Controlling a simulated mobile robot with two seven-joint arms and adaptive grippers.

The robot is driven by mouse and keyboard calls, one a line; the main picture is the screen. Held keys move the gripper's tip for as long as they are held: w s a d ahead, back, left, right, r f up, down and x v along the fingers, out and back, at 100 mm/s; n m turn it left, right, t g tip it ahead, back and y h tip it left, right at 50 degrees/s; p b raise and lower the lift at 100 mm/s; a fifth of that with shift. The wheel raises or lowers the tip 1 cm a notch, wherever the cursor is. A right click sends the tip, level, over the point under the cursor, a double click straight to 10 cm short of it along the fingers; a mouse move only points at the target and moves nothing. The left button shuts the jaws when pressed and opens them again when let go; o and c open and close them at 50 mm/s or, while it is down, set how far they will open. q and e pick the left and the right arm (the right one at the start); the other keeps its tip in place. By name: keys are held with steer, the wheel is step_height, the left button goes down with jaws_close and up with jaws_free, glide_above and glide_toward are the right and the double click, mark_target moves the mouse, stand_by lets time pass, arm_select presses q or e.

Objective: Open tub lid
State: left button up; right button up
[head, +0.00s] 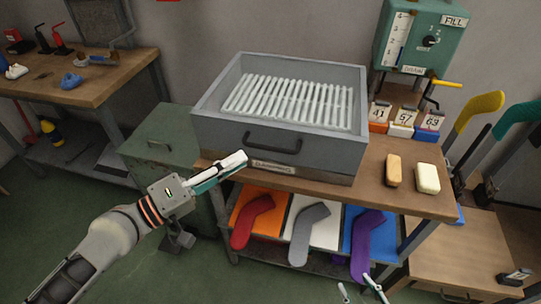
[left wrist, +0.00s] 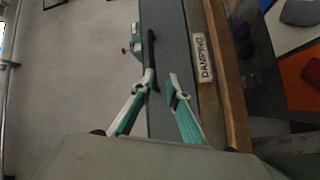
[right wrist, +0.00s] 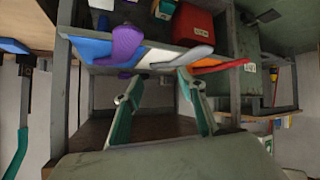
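The grey tub (head: 340,158) stands on the wooden bench, with a dark bar handle (head: 273,143) on its front and a "DAMPING" label below. Its top shows a row of white rods inside a raised rim; I cannot make out a separate lid. My left gripper (head: 240,163) is in front of the tub's left part, left of the handle. In the left wrist view its fingers (left wrist: 161,78) are apart and empty, with the dark handle (left wrist: 150,52) just beyond the left fingertip. My right gripper (head: 360,288) is low before the shelf, its fingers open and empty (right wrist: 152,88).
Red, grey and purple sock shapes (head: 310,232) lie on coloured panels under the bench. Soap-like blocks (head: 427,178) and numbered cards (head: 404,115) sit right of the tub. A green cabinet (head: 160,145) stands left. A green dispenser (head: 425,40) is behind.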

mark_target(269, 148)
arm_select(q)
steer(key=w+d, duration=0.1)
steer(key=d, duration=0.1)
steer(key=w+d+r+n+g+h, duration=0.1)
steer(key=d, duration=0.1)
steer(key=w+d+r+h+p, duration=0.1)
steer(key=d, duration=0.2)
steer(key=shift+w+d, duration=0.2)
steer(key=shift+d, duration=0.1)
steer(key=shift+f, duration=0.1)
arm_select(e)
steer(key=shift+s+d+f+g, duration=0.15)
steer(key=shift+s+f, duration=0.35)
steer(key=shift+f, duration=0.1)
steer(key=shift+s+d+f+g, duration=0.1)
steer(key=shift+s+f+g, duration=0.05)
steer(key=shift+s+f, duration=0.4)
steer(key=shift+w, duration=0.1)
arm_select(q)
jaws_close()
